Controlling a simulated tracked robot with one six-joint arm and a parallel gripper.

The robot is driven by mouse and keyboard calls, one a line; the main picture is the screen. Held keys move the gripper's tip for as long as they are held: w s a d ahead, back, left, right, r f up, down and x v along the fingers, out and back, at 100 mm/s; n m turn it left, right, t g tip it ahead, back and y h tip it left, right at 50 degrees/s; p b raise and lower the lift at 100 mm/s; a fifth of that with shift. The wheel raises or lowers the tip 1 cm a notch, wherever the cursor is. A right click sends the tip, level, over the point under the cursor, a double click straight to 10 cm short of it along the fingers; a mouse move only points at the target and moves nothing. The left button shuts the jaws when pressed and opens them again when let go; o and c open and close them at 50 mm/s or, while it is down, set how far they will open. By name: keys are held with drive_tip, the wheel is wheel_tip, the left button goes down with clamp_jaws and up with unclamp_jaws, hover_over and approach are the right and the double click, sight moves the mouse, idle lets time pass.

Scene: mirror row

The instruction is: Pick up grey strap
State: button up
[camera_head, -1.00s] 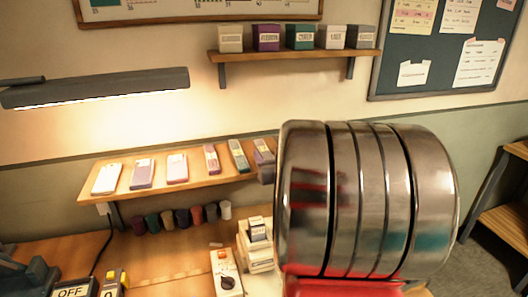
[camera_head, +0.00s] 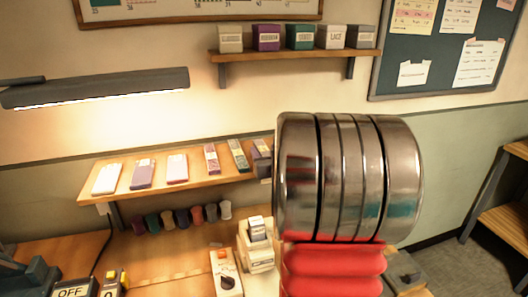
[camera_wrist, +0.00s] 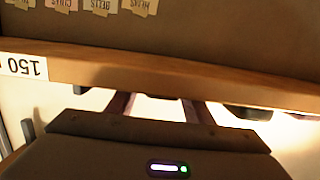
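I cannot pick out a grey strap with certainty. The wooden wall shelf (camera_head: 190,181) holds a row of flat packets. The greyish-purple packet (camera_head: 262,158) at its right end is partly hidden by my arm. In the head view my gripper is hidden behind my arm. In the wrist view my gripper (camera_wrist: 158,99) has its two fingers apart, with nothing visible between them. Their far ends meet the lower side of a wooden board edge, so the tips may be hidden.
An upper shelf (camera_head: 290,54) holds several labelled boxes. Several coloured spools (camera_head: 182,217) and a white device (camera_head: 226,272) are below the packet shelf. A lamp (camera_head: 95,88) is at left.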

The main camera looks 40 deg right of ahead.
sight(265, 152)
drive_tip(key=c, duration=1)
drive_tip(key=shift+c, duration=0.2)
drive_tip(key=shift+r, duration=0.1)
wheel_tip(265, 152, up, 10)
